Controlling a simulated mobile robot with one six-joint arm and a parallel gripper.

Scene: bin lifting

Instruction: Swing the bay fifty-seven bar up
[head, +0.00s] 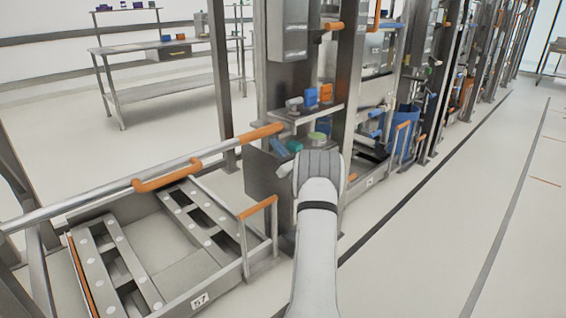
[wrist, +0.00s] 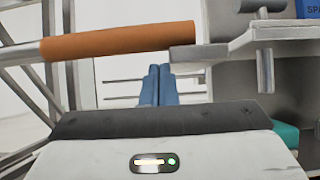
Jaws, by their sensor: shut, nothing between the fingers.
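The bay fifty-seven bar (head: 100,190) is a long metal bar lying across the front of the bay at the left, above the floor frame with the "57" plate (head: 200,301). It has an orange sleeve (head: 262,133) at its right end and an orange handle (head: 168,180) along it. In the wrist view the orange sleeve (wrist: 120,41) crosses the upper left, beyond my fingers. My gripper (wrist: 156,70) is shut and empty, its blue fingertips just below the sleeve in the picture. I cannot tell if they touch it.
A metal post with a shelf (head: 305,114) holding blue and orange boxes stands right of the bar's end. A low rail with an orange top (head: 258,207) stands before the bay. The floor at right (head: 440,240) is clear.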

